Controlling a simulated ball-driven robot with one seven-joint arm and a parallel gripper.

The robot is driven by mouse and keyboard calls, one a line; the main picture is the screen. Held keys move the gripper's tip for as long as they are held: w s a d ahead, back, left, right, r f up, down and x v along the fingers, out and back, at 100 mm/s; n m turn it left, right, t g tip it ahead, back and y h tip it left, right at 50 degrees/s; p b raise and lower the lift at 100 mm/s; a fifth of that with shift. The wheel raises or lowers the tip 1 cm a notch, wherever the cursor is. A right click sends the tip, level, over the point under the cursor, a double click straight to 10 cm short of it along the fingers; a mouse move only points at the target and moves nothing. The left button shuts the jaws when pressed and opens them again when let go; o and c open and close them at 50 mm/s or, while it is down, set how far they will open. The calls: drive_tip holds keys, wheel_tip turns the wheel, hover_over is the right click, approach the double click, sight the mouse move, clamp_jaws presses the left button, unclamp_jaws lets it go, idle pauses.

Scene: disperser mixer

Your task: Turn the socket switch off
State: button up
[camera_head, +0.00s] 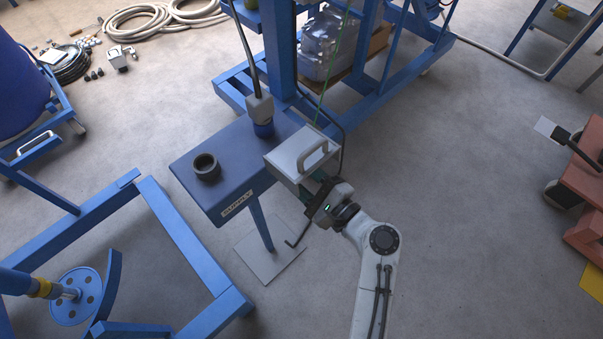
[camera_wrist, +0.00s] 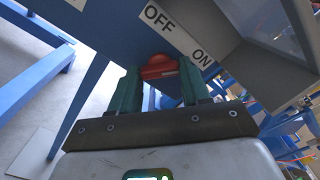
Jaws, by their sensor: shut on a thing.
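The socket box (camera_head: 292,152), with a pale grey lid and a handle on top, stands at the right end of the blue supply table. On its side, the wrist view shows a white label (camera_wrist: 178,35) reading OFF and ON. The red switch (camera_wrist: 158,67) is below this label, between the two green fingers of my gripper (camera_wrist: 160,78). My gripper is shut on it. Whether the switch points to OFF or ON I cannot tell. In the head view, my gripper (camera_head: 316,198) is at the front right side of the box, and the switch is hidden there.
The blue table (camera_head: 222,160) carries a dark ring (camera_head: 206,166) and a grey plug with a blue base (camera_head: 261,112). A black cable (camera_head: 341,122) loops behind the box. A blue frame (camera_head: 185,235) stands at lower left.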

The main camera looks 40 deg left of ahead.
drive_tip(key=shift+c, duration=1.1)
drive_tip(key=shift+f, duration=0.1)
drive_tip(key=n+b, duration=1.4)
drive_tip(key=n, duration=0.1)
drive_tip(key=shift+f+n, duration=0.1)
drive_tip(key=shift+n, duration=0.6)
drive_tip(key=o, duration=1.1)
drive_tip(key=shift+c, duration=0.2)
